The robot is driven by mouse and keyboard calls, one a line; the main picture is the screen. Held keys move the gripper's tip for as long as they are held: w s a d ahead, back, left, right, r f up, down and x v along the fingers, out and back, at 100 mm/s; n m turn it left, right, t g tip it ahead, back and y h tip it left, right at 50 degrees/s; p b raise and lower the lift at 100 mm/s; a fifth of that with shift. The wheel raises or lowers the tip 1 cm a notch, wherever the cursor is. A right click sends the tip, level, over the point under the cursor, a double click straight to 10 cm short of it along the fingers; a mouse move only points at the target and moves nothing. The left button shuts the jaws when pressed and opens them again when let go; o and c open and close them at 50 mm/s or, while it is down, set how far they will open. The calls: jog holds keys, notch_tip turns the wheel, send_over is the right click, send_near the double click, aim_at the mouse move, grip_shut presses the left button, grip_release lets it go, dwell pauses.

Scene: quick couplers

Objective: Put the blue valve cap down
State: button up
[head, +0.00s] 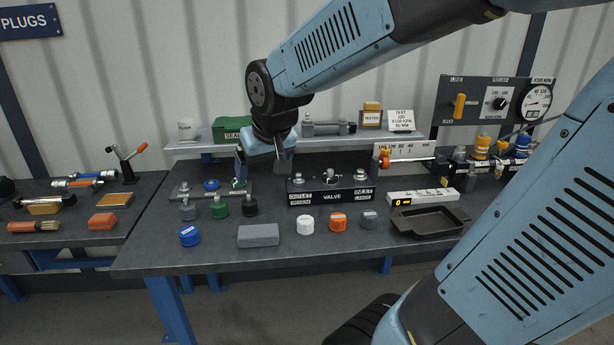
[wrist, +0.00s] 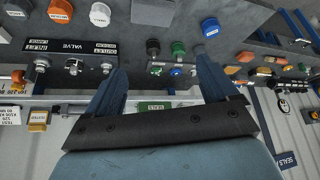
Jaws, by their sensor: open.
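A blue valve cap (head: 189,236) stands upright on the bench top near its front left edge, left of a grey block (head: 258,235). It also shows in the wrist view (wrist: 210,27), past the tip of the right finger. My gripper (head: 264,170) is open and empty, raised above the back part of the bench and apart from the cap. In the wrist view my gripper (wrist: 160,72) has its two fingers wide apart with nothing between them. A second, smaller blue piece (head: 211,185) sits on a grey fitting at the back.
Grey, green and black caps (head: 220,207) stand behind the blue cap. White, orange and grey caps (head: 337,223) stand right of the block, before the valve block (head: 331,194). A dark tray (head: 430,221) lies at right. A shelf (head: 330,140) runs behind. The bench's front strip is clear.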

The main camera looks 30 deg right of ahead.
jog(key=s+d+r, duration=0.1)
jog(key=s, duration=0.5)
jog(key=s+d+r, duration=0.2)
jog(key=s, duration=0.5)
jog(key=shift+d+m, duration=0.25)
jog(key=shift+m, duration=0.15)
jog(key=shift+w+d, duration=0.1)
